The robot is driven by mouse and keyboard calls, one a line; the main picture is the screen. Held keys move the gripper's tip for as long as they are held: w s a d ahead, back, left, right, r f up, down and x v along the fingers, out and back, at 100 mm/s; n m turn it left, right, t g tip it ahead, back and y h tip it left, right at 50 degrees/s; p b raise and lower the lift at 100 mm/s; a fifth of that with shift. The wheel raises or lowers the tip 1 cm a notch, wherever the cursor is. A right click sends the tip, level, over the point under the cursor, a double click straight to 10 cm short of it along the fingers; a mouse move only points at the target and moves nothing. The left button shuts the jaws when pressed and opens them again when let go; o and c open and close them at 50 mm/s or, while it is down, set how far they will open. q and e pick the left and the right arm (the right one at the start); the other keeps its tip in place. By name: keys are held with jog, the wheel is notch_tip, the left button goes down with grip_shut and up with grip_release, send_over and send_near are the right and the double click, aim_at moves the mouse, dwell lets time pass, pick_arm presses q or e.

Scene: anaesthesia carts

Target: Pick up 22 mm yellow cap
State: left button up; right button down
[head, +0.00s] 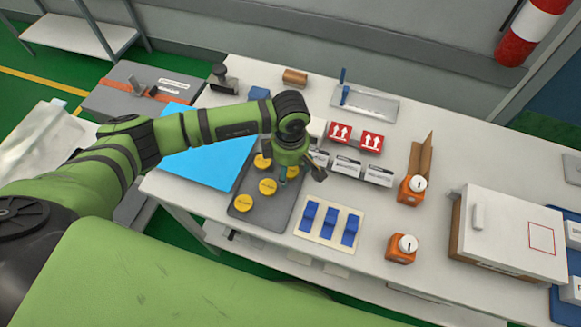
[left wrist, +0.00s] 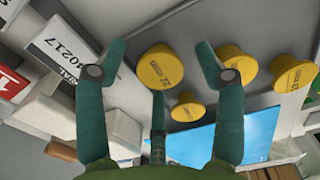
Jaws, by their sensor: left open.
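Several yellow caps sit on a dark grey tray (head: 258,212). The cap with a label that seems to read 22 (left wrist: 163,70) lies between the spread fingers of my left gripper (left wrist: 161,52) in the left wrist view, with no contact visible. In the head view this cap (head: 293,172) is partly hidden by the left gripper (head: 302,178), which is open above the tray's right side. Other yellow caps (left wrist: 237,62) lie to the right in the left wrist view, one of them smaller and lower (left wrist: 187,107). My right gripper is not in view.
White labelled boxes (head: 346,166) stand just right of the gripper, with red boxes (head: 372,141) behind. A blue mat (head: 210,160) lies left of the tray. A panel with blue pieces (head: 329,225) is in front, and orange devices (head: 401,249) stand further right.

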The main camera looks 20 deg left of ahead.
pick_arm(q)
jog(key=c, duration=0.9)
